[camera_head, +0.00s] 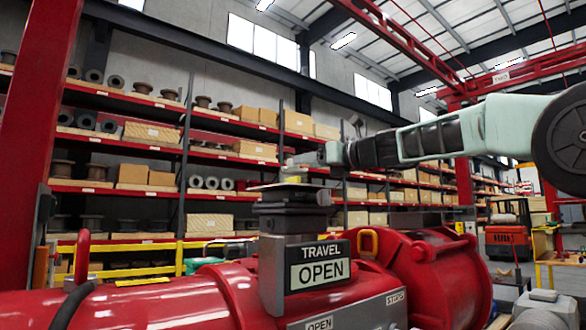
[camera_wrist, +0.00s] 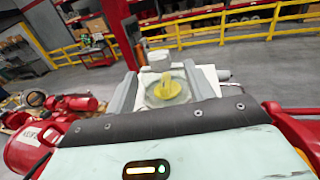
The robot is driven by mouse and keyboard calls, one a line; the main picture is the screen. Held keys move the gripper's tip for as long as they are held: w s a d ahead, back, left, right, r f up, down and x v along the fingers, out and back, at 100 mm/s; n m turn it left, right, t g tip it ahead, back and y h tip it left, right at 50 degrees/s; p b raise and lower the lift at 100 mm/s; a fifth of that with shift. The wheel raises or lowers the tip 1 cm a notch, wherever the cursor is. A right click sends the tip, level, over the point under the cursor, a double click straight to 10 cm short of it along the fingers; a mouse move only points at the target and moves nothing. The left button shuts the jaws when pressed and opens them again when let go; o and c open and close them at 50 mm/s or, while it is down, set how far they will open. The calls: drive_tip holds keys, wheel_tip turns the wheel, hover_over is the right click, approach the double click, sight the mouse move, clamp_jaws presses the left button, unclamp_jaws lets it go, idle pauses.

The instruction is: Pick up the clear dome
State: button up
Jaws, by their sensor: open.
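The clear dome (camera_wrist: 163,95) shows in the wrist view as a see-through cover around a yellow indicator (camera_wrist: 168,84). My gripper (camera_wrist: 161,82) is open, with one grey finger on each side of the dome. I cannot tell whether either finger touches it. In the head view my gripper (camera_head: 305,158) reaches in from the right, at the top of the dark switch box (camera_head: 290,212). The dome is small there and hard to make out against my fingertips and the shelves.
The red valve actuator (camera_head: 215,295) fills the lower head view, with a TRAVEL OPEN sign (camera_head: 320,265) on the post. A yellow rail (camera_head: 130,250) and loaded shelves stand behind. In the wrist view red equipment (camera_wrist: 35,140) lies at left, and grey floor (camera_wrist: 255,75) is clear at right.

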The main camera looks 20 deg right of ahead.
drive_tip(key=p+x, duration=0.2)
drive_tip(key=x, duration=0.2)
drive_tip(key=shift+w+a+r, duration=0.15)
drive_tip(key=shift+w, duration=0.05)
drive_tip(key=shift+w+a+f+p, duration=0.2)
drive_tip(key=shift+w+a+p, duration=0.2)
drive_tip(key=shift+w, duration=0.15)
drive_tip(key=c, duration=1)
